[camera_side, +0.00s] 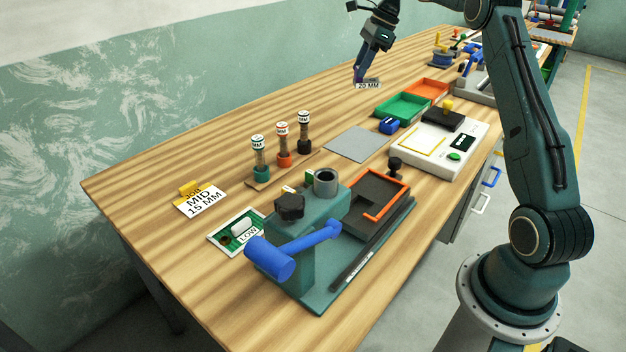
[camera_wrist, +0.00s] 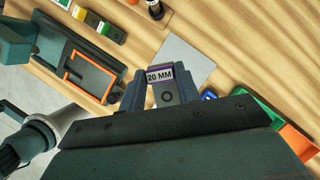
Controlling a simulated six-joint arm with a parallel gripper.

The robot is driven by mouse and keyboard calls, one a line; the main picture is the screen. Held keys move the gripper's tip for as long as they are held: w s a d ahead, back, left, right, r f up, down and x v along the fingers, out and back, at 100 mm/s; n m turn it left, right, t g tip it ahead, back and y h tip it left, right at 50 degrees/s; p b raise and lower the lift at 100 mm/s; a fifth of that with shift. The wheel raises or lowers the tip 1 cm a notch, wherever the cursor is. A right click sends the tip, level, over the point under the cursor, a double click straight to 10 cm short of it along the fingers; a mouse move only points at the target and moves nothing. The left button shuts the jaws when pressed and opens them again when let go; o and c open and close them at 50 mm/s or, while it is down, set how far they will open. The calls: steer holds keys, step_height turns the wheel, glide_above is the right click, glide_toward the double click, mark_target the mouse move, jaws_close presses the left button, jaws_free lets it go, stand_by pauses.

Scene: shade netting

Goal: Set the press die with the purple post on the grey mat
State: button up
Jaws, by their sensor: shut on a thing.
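My gripper (camera_side: 360,76) is shut on a press die (camera_side: 371,84) labelled "20 MM", past the green and orange trays in the side view. A little purple shows at the fingertips there; the rest of the post is hidden. In the wrist view the die (camera_wrist: 160,76) sits between the two fingers (camera_wrist: 161,88), with its purple edge and white label facing the camera. The grey mat (camera_side: 359,144) lies flat and bare on the bench. It also shows in the wrist view (camera_wrist: 185,58), partly behind the gripper.
A teal press (camera_side: 330,280) with a blue lever stands at the front. Three labelled posts (camera_side: 282,150) stand left of the mat. A blue block (camera_side: 389,125), white scale (camera_side: 440,150), green tray (camera_side: 402,106) and orange tray (camera_side: 428,90) lie right of it.

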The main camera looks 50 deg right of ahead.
steer(key=shift+f, duration=0.15)
step_height(320, 180, down, 16)
steer(key=shift+r, duration=0.25)
stand_by(0.7)
glide_above(355, 150)
steer(key=shift+f, duration=2.1)
steer(key=shift+f, duration=0.2)
steer(key=o, duration=1.1)
steer(key=shift+r, duration=0.15)
